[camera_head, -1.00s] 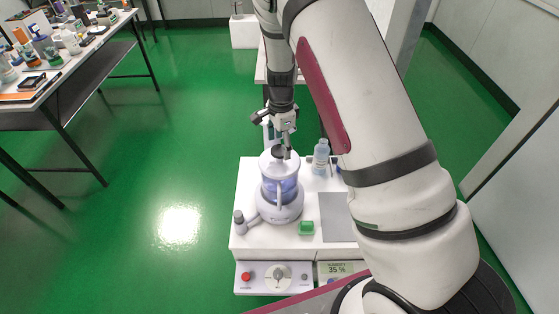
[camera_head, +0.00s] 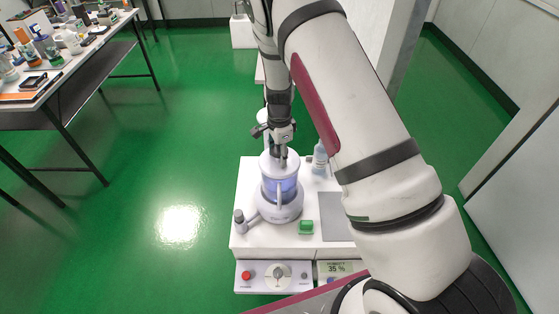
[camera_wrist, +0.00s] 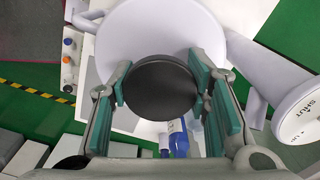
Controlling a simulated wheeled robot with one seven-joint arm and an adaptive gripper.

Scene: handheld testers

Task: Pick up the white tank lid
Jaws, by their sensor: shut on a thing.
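The white tank lid (camera_head: 267,165) is a round disc on top of the clear bluish tank (camera_head: 279,187). In the wrist view the lid (camera_wrist: 150,25) lies behind its round black knob (camera_wrist: 160,88). My gripper (camera_head: 282,160) reaches down from above at the lid's centre. In the wrist view the teal pads of my gripper (camera_wrist: 162,92) stand on either side of the knob, and it is shut on it. The lid appears seated on the tank; any small gap beneath it cannot be told. The knob is mostly hidden in the head view.
The tank stands on a white bench (camera_head: 250,175). A bluish bottle (camera_head: 320,158) stands right of it, a green block (camera_head: 306,227) in front, a grey pad (camera_head: 335,216) at right. A control panel (camera_head: 262,277) is at the front. A cluttered table (camera_head: 70,62) stands far left.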

